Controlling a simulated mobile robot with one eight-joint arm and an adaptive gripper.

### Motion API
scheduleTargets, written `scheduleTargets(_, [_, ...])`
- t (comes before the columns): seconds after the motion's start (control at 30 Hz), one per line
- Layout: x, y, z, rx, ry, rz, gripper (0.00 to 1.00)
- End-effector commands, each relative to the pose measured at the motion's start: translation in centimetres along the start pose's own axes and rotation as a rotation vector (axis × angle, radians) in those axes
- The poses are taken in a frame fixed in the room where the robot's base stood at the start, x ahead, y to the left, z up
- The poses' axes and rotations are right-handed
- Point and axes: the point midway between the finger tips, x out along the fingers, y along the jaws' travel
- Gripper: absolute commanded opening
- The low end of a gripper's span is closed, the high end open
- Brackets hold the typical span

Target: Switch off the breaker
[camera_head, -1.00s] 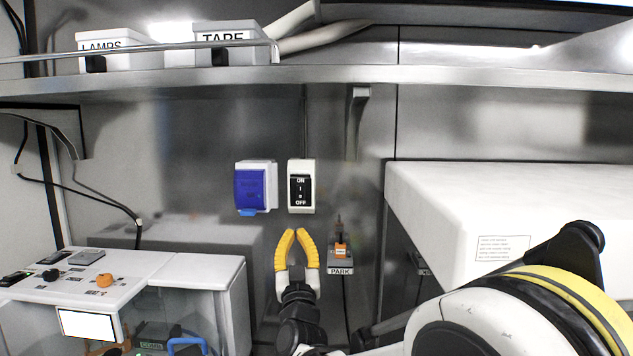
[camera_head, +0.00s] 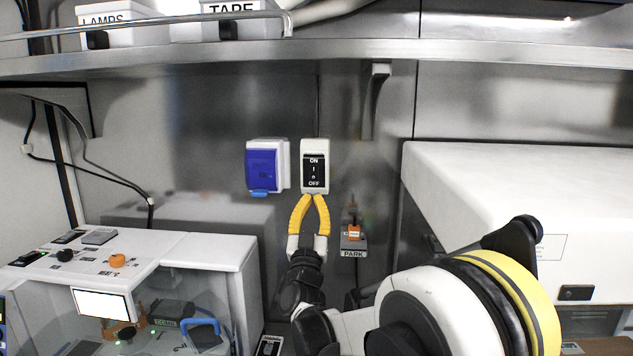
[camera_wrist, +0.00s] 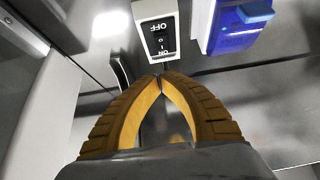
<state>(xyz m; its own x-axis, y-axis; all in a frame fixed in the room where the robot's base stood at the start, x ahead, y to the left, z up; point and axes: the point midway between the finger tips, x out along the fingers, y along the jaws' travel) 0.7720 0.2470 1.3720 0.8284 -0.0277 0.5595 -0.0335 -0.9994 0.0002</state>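The breaker (camera_head: 315,167) is a white wall housing with a black switch face, marked ON at the top and OFF at the bottom. It also shows upside down in the wrist view (camera_wrist: 157,31). I cannot tell which way the switch is tipped. My gripper (camera_head: 310,196) has yellow fingers pointing up, with the tips just below the breaker's lower edge in the head view. In the wrist view the fingertips (camera_wrist: 160,78) meet, with nothing between them, and the breaker lies beyond them. Whether the tips touch the housing is unclear.
A blue-covered socket (camera_head: 266,166) sits just left of the breaker. A PARK holder (camera_head: 353,240) with an orange part is at lower right. A metal shelf (camera_head: 230,60) runs above. A white cabinet (camera_head: 480,185) stands right, and a white control box (camera_head: 190,250) stands left.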

Motion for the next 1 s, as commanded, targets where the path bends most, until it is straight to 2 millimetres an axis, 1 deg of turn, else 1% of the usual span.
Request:
scheduleTargets(0.03, [1.2, 0.1, 0.1, -0.002, 0.0, 0.002, 0.0])
scheduleTargets(0.2, [4.9, 0.1, 0.1, -0.001, 0.0, 0.002, 0.0])
scheduleTargets(0.3, [6.7, 0.1, 0.3, -0.002, 0.0, 0.002, 0.0])
scheduleTargets(0.4, [7.7, 0.1, 1.6, 0.0, -0.001, 0.001, 0.0])
scheduleTargets(0.6, [8.9, 0.1, 2.7, -0.001, 0.0, 0.001, 0.0])
scheduleTargets(1.0, [9.1, 0.1, 2.9, 0.0, 0.002, 0.001, 0.0])
